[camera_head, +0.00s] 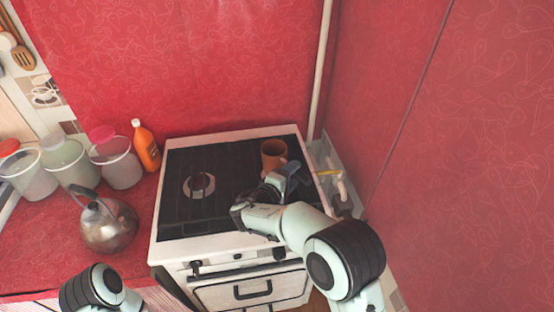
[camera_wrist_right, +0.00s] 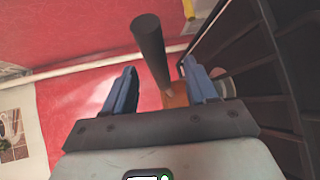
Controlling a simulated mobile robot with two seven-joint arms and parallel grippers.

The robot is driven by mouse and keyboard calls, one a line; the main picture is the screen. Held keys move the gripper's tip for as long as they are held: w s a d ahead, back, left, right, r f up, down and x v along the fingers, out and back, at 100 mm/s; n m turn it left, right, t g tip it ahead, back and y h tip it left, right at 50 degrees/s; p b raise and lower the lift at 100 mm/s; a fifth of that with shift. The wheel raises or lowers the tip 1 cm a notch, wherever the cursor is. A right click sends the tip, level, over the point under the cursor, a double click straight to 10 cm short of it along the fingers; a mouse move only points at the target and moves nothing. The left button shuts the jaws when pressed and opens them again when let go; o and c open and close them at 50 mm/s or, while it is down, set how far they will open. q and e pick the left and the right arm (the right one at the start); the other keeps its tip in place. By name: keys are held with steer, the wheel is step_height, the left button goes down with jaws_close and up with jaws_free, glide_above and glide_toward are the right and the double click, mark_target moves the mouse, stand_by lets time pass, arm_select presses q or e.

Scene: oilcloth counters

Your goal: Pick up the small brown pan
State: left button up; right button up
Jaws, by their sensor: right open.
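The small brown pan (camera_head: 273,151) stands on the back right of the black stove top. Its lower part is partly hidden behind my right gripper (camera_head: 285,175). In the right wrist view my right gripper (camera_wrist_right: 160,84) has its two blue fingers apart. A dark, rod-like handle (camera_wrist_right: 150,45) shows between and beyond them, and a patch of the brown pan (camera_wrist_right: 176,97) shows between the fingers. I cannot tell whether a finger touches the handle. My left gripper is out of view; only part of my left arm shows at the lower left.
The white stove (camera_head: 232,131) has a round burner (camera_head: 199,185) at left. A metal kettle (camera_head: 108,226), several lidded jars and an orange bottle (camera_head: 146,148) stand on the red counter left of it. Red walls close in behind and right; a pale pipe (camera_head: 321,70) runs up behind.

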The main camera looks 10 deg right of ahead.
mark_target(300, 169)
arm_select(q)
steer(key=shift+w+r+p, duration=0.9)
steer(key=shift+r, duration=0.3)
arm_select(e)
steer(key=x, duration=0.5)
steer(key=shift+s, duration=0.1)
steer(key=c, duration=0.3)
jaws_close()
steer(key=shift+r, duration=0.15)
steer(key=shift+r, duration=0.15)
